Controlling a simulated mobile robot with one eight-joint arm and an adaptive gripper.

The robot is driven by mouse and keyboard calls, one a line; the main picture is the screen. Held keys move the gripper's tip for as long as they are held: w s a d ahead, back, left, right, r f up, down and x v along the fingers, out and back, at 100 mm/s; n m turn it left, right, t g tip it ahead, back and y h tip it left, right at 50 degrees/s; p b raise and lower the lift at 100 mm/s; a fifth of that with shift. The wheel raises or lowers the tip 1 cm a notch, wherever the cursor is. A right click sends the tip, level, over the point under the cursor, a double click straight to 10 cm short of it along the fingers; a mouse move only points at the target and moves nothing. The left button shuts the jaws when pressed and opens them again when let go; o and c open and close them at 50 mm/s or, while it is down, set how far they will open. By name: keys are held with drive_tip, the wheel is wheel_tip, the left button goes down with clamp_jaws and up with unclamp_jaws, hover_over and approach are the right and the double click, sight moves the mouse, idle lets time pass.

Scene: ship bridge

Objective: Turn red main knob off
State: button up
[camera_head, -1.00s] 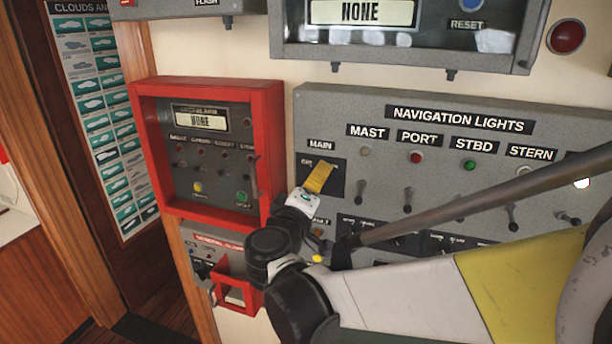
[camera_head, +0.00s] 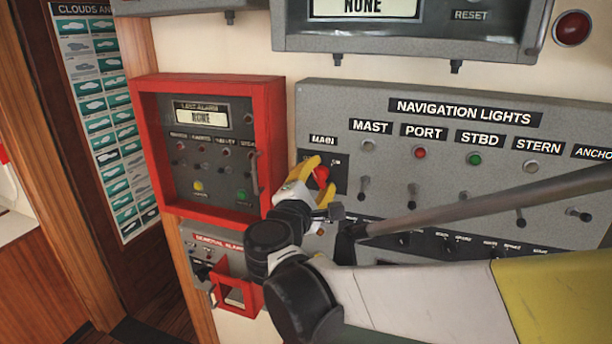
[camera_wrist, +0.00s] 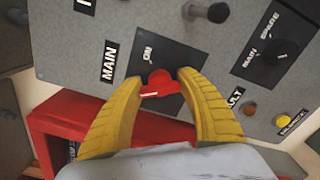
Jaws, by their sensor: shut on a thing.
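The red main knob (camera_head: 321,176) sits on a dark plate under the MAIN label of the grey navigation lights panel (camera_head: 580,200). In the wrist view the red knob (camera_wrist: 161,84) is between the tips of my yellow fingers, next to the "ON" marking. In the wrist view my gripper (camera_wrist: 160,88) is shut on the knob, with a finger on each side. The lower part of the dark plate is hidden by my wrist in the head view.
A red-framed alarm panel (camera_head: 278,130) stands out from the wall just left of my gripper. A general alarm box (camera_head: 232,292) is below it. Several small toggle levers, one (camera_head: 364,188) near the knob, stick out to the right.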

drive_tip(key=shift+n, duration=1.6)
drive_tip(key=o, duration=1.2)
drive_tip(key=v, duration=1.2)
